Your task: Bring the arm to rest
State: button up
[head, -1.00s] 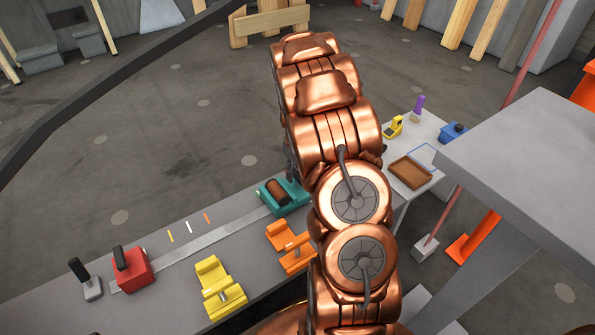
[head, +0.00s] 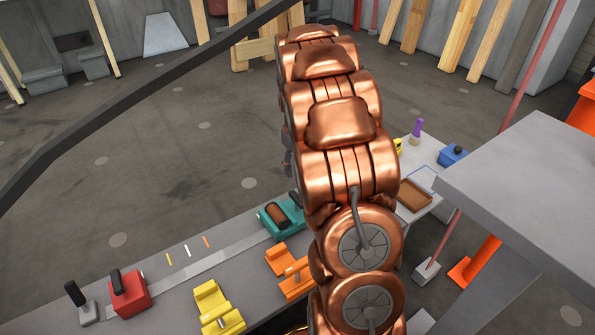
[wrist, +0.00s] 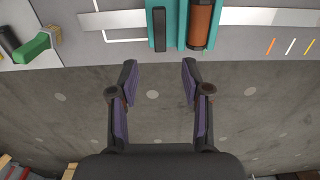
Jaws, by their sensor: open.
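My copper-coloured arm rises through the middle of the head view, folded and hiding part of the bench behind it. My gripper (wrist: 157,85) shows in the wrist view with its two dark fingers spread apart and nothing between them. The fingers are over the grey floor, with their tips towards the edge of the bench. In the wrist view, a teal fixture (wrist: 182,28) holding a brown cylinder (wrist: 200,25) lies on the bench beyond the fingertips, apart from them. The gripper's fingers cannot be made out in the head view.
The grey bench (head: 150,262) bears a red block (head: 128,294), a yellow fixture (head: 216,304) and an orange fixture (head: 290,270). A side table with a brown tray (head: 415,195) stands right of my arm. A grey raised slab (head: 530,170) is at the right. Open floor lies beyond the bench.

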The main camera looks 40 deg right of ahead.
dwell(0.5)
jog(key=s+a+r+p, duration=0.6)
jog(key=a+r+p, duration=0.15)
jog(key=r, duration=0.35)
jog(key=s+a+r+g+p, duration=0.1)
jog(key=s+a+r+p, duration=0.6)
jog(key=r+p, duration=0.25)
jog(key=s+a+r+p, duration=0.6)
jog(key=a+r+p, duration=0.15)
jog(key=r, duration=0.45)
jog(key=s+a+r+n+p, duration=0.1)
jog(key=s+a+r+p, duration=0.3)
jog(key=s+r+p, duration=0.4)
jog(key=s, duration=0.3)
jog(key=shift+s+a+g+p, duration=0.4)
